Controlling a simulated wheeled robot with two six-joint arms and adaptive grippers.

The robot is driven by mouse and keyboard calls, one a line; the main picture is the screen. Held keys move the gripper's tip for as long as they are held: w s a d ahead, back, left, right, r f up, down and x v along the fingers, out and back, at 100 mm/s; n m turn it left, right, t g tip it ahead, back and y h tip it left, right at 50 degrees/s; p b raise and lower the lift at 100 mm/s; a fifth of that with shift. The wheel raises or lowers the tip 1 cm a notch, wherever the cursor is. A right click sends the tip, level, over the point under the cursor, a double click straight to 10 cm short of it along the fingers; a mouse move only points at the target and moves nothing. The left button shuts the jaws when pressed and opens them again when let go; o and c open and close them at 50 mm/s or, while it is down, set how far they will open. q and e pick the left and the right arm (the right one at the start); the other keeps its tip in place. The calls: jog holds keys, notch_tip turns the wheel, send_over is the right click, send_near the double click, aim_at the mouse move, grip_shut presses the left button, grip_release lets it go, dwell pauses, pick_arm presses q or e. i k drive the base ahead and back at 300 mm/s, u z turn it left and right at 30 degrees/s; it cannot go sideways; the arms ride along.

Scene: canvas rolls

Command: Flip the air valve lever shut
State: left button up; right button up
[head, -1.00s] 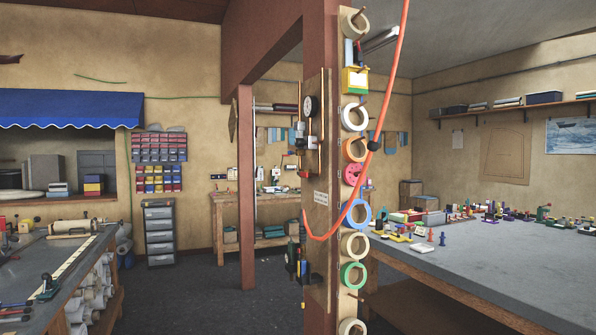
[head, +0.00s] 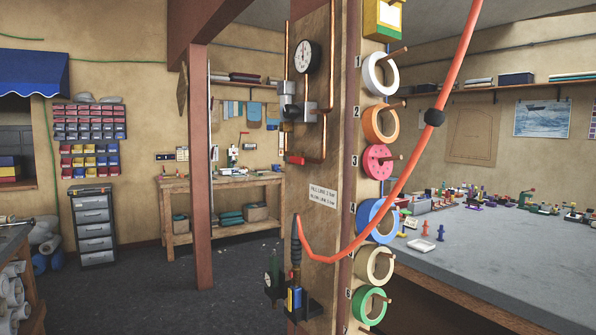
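In the head view, copper air pipes (head: 331,60) run down a wooden board on a post, with a round pressure gauge (head: 306,57) near the top. A grey valve or regulator body (head: 292,110) sits on the pipes below the gauge. A small red part (head: 295,160), which looks like the valve lever, sticks out to the left lower down; its exact position is too small to tell. A printed label (head: 323,196) is on the board below. Neither of my grippers is in view.
An orange hose (head: 400,195) hangs in a loop in front of the post. Tape rolls (head: 380,73) hang on pegs at its right side. A grey-topped table (head: 480,250) with many small items stands right. Dark floor (head: 150,285) is open on the left.

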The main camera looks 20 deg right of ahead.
aim_at(293, 159)
jog(key=z, duration=0.5)
jog(key=k, duration=0.45)
jog(key=u, duration=0.6)
jog(key=k, duration=0.9)
jog(key=z, duration=0.4)
jog(key=i, duration=1.8)
jog(key=u, duration=0.65)
